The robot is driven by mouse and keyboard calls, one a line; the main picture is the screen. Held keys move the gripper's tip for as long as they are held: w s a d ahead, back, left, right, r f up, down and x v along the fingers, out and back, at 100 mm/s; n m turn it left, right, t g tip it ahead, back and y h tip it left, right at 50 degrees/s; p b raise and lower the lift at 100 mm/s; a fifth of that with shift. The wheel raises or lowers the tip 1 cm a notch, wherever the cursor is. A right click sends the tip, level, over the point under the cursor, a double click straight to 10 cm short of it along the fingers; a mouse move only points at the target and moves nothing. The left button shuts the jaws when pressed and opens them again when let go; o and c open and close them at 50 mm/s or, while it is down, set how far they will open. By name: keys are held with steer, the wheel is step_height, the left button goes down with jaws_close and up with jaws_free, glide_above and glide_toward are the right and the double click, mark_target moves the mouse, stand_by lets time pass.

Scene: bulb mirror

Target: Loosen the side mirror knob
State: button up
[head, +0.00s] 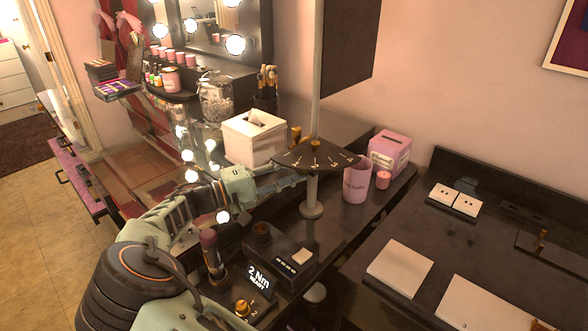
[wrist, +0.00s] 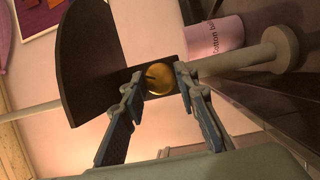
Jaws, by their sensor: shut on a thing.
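The side mirror's dark panel (head: 348,40) is at the top of the head view, on a grey pole (head: 317,70). Lower on the stand is a dark fan-shaped plate (head: 325,162) with pale markings, above a pale post (head: 312,192). In the wrist view, the round golden knob (wrist: 159,78) sits at a dark block beside the fan plate (wrist: 92,60). My gripper (wrist: 158,82) is shut on the knob, one finger at each side. In the head view, my gripper (head: 296,180) reaches in from the left below the plate; the knob it holds is hidden there.
A pink cup (head: 357,183), a pink candle (head: 383,180) and a pink box (head: 390,150) stand right of the post. A white tissue box (head: 254,138) stands behind my gripper. A display reading "2 Nm READY" (head: 259,280) and a small golden knob (head: 242,307) are in front.

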steer(key=shift+n, duration=0.3)
steer(key=o, duration=1.2)
steer(key=shift+c, duration=0.2)
